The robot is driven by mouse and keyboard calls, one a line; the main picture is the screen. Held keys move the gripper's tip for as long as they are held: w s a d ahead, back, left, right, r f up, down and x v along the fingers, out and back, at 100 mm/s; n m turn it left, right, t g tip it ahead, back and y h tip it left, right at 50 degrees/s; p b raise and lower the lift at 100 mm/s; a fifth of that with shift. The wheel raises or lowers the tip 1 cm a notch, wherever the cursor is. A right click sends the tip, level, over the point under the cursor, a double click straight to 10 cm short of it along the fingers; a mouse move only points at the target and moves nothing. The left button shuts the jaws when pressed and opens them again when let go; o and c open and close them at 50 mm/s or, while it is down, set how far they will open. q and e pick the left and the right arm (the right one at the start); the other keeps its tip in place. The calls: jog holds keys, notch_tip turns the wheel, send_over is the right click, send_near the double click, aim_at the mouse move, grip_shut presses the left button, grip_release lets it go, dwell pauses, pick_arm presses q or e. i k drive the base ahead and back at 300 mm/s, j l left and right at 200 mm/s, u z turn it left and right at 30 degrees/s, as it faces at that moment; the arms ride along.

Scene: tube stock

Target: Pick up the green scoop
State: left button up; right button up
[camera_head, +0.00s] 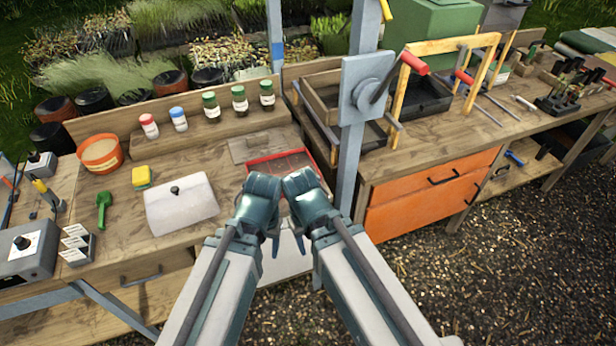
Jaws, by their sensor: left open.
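The green scoop (104,200) lies on the wooden bench at the left. It is left of the white lidded box and in front of the orange bucket. My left gripper (274,243) is at the lower middle of the view, by the bench's front edge, well to the right of the scoop. It is open and holds nothing that I can see; my wrist hides part of it. My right gripper (299,242) is close beside it, mostly hidden under its wrist, so its jaws are unclear. Neither gripper touches the scoop.
The white box (181,205) stands between the scoop and my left gripper. A yellow sponge-like block (141,177), an orange bucket (101,154) and a small card holder (77,246) surround the scoop. A red-edged tray (270,160) lies behind my wrists. A grey post (359,120) rises right of it.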

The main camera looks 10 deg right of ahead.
aim_at(104, 199)
jog(key=i+j, duration=0.1)
jog(key=j, duration=0.7)
jog(key=i+j, duration=0.1)
jog(key=j, duration=0.7)
jog(key=i+j, duration=0.1)
jog(key=j, duration=0.65)
